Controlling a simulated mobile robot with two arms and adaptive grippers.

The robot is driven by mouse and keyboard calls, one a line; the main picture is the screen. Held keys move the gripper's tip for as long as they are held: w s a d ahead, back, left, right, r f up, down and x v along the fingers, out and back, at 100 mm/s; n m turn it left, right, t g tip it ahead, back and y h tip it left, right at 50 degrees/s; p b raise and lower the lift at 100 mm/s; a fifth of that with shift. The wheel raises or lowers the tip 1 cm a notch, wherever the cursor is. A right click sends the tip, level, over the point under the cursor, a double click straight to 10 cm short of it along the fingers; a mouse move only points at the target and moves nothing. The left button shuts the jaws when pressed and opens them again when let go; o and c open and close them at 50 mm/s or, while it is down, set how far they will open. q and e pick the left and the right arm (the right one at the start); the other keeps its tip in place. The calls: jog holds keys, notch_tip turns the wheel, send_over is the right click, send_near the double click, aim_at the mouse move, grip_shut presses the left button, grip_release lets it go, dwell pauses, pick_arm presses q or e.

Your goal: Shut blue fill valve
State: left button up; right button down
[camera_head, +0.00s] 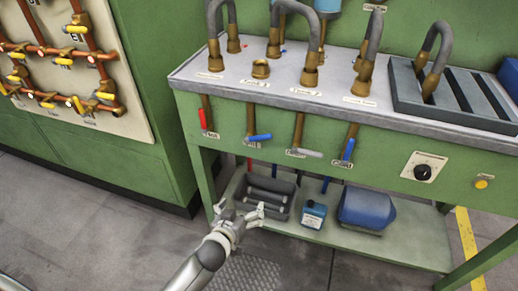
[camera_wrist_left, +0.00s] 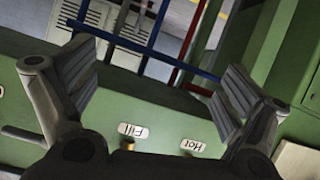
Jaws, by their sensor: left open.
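Several valves hang on brass pipes under the worktop's front edge. A blue lever (camera_head: 259,137), second from the left, lies about level beside a red lever (camera_head: 203,119) that hangs downward. Another blue lever (camera_head: 348,150) at the right stands steeply along its pipe. The head view labels are hard to read. In the left wrist view, upside down, a "Fill" label (camera_wrist_left: 133,130) is beside a "Hot" label (camera_wrist_left: 191,145). My left gripper (camera_head: 237,211) is open and empty, below and in front of the valves; its spread fingers also show in the left wrist view (camera_wrist_left: 160,78).
The green bench's lower shelf (camera_head: 300,232) holds a grey tray (camera_head: 268,193), a blue bottle (camera_head: 314,214) and a blue container (camera_head: 366,208). A knob (camera_head: 423,172) is further right. Floor in front is clear.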

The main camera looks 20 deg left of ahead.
pick_arm(q)
notch_tip(320, 180, up, 10)
jog(key=w+d+n+t+b, duration=0.1)
jog(key=w+t+b, duration=0.1)
jog(key=t, duration=0.1)
jog(key=n+t+b, duration=0.2)
send_near(258, 140)
jog(key=w, duration=1)
jog(key=shift+d, duration=0.1)
jog(key=shift+w, duration=0.45)
pick_arm(e)
jog(key=shift+t, duration=0.3)
jog(key=shift+w+a+r, duration=0.2)
jog(key=shift+w+r, duration=0.65)
jog(key=shift+w, duration=0.2)
jog(key=shift+w+a+r, duration=0.15)
jog(key=shift+w+r, duration=0.7)
jog(key=shift+w, duration=0.15)
pick_arm(q)
jog(key=shift+c, duration=0.5)
